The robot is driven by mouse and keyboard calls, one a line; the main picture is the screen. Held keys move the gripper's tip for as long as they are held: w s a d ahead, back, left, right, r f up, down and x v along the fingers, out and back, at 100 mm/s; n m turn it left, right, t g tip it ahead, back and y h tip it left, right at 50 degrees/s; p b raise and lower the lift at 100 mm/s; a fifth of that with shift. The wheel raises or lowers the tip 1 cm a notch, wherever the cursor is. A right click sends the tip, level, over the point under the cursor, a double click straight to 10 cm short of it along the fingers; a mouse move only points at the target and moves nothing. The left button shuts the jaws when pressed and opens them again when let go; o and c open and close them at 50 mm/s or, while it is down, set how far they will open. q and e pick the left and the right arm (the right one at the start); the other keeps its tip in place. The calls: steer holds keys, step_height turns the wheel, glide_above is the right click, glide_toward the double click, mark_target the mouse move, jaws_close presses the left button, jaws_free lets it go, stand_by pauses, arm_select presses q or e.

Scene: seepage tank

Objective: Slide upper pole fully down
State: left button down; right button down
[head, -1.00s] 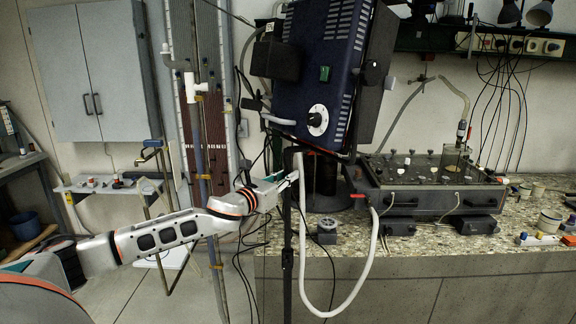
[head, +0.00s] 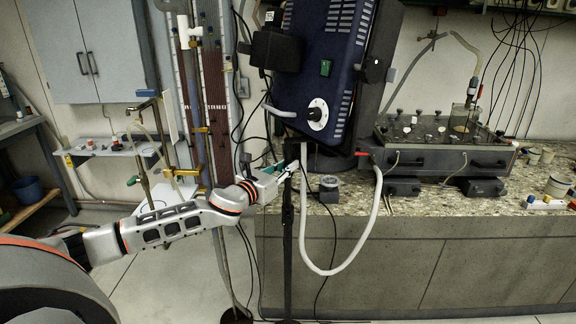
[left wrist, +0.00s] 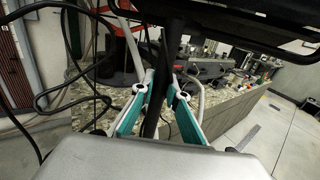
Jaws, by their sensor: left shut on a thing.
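A large blue apparatus (head: 327,60) with a white knob is carried on a dark upright pole (head: 289,190) in front of the bench. The pole's lower part (head: 288,245) runs down to the floor. My left gripper (head: 284,174) is shut on the upper pole just below the apparatus. In the left wrist view the dark pole (left wrist: 159,85) stands between the two teal fingers (left wrist: 157,100), slightly tilted in the picture. The underside of the apparatus (left wrist: 235,18) crosses the top of that view. My right gripper is in neither view.
The stone-topped bench (head: 420,205) is close behind the pole, with a grey tank unit (head: 445,160) on it. A white hose (head: 370,225) hangs in a loop beside the pole. Cables hang near my gripper. Tall tubes (head: 195,110) stand to the left.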

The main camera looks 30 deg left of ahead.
arm_select(q)
steer(key=shift+d+f, duration=0.1)
steer(key=shift+f, duration=0.45)
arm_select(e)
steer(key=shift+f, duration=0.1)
arm_select(q)
steer(key=c, duration=2)
jaws_free()
steer(key=shift+r, duration=0.2)
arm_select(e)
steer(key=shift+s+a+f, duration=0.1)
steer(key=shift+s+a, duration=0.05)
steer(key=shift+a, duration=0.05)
arm_select(q)
steer(key=shift+s+a, duration=0.15)
steer(key=shift+s, duration=2.85)
steer(key=shift+s+a, duration=0.15)
steer(key=shift+s, duration=2.85)
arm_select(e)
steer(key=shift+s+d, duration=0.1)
